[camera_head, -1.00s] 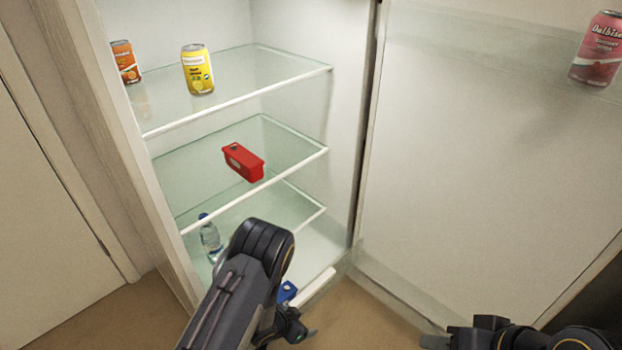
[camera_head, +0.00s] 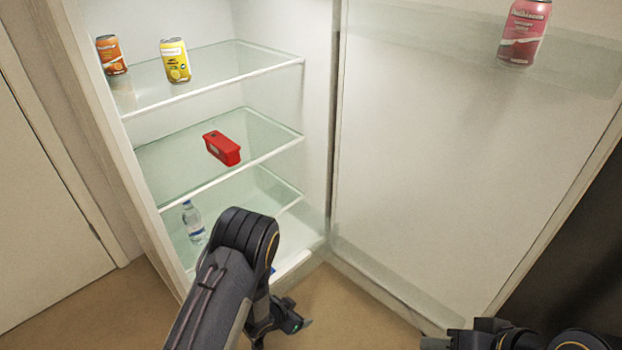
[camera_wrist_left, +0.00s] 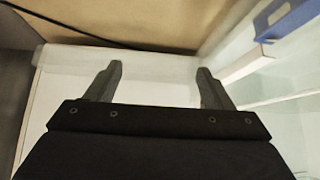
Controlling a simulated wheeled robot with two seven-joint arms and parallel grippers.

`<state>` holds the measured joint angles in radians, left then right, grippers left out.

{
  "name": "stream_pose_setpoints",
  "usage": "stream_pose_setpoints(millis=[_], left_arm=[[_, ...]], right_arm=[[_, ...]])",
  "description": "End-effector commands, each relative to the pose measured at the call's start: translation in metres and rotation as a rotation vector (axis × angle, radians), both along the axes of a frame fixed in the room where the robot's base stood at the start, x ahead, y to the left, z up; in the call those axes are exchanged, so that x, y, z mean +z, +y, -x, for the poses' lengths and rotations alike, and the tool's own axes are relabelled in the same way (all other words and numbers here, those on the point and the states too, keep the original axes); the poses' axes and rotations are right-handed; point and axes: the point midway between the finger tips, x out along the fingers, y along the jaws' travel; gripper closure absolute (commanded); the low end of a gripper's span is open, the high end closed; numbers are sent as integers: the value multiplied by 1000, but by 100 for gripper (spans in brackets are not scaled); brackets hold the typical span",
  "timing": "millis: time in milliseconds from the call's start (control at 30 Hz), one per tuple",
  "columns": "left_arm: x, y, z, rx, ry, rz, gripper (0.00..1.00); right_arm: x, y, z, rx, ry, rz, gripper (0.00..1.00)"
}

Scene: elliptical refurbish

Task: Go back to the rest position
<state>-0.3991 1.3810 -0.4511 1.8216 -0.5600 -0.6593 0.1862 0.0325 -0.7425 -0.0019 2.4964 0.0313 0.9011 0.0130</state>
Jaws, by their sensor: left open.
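My left arm reaches up from the bottom of the head view and bends down in front of the open fridge. My left gripper (camera_head: 296,322) is low, outside the fridge, and largely seen from behind. In the left wrist view the two fingers of my left gripper (camera_wrist_left: 160,78) stand wide apart with nothing between them. Part of my right arm shows at the bottom right edge of the head view; its finger opening cannot be made out.
The fridge holds an orange can (camera_head: 111,56), a yellow can (camera_head: 175,62), a red box (camera_head: 221,148) and a bottle (camera_head: 193,222). A blue item (camera_wrist_left: 287,22) is mostly hidden by my arm. The open door (camera_head: 440,160) carries a pink can (camera_head: 524,34).

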Motion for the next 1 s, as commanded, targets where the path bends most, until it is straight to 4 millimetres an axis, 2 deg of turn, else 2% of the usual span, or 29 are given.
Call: stream_pose_setpoints(millis=[167,367,567,667,767,867,1000], left_arm=[[25,15,-15,80,-2,-1,25],[66,43,-29,208,10,4,25],[131,88,-29,388,49,35,25],[168,113,-16,481,84,67,25],[201,134,7,554,121,105,25],[230,150,36,613,160,146,25],[262,166,85,668,208,204,25]], right_arm=[[-6,0,0,0,0,0,60],[-14,0,0,0,0,0,60],[-27,0,0,0,0,0,60],[-35,0,0,0,0,0,60],[-43,0,0,0,0,0,60],[-50,0,0,0,0,0,60],[-61,0,0,0,0,0,60]])
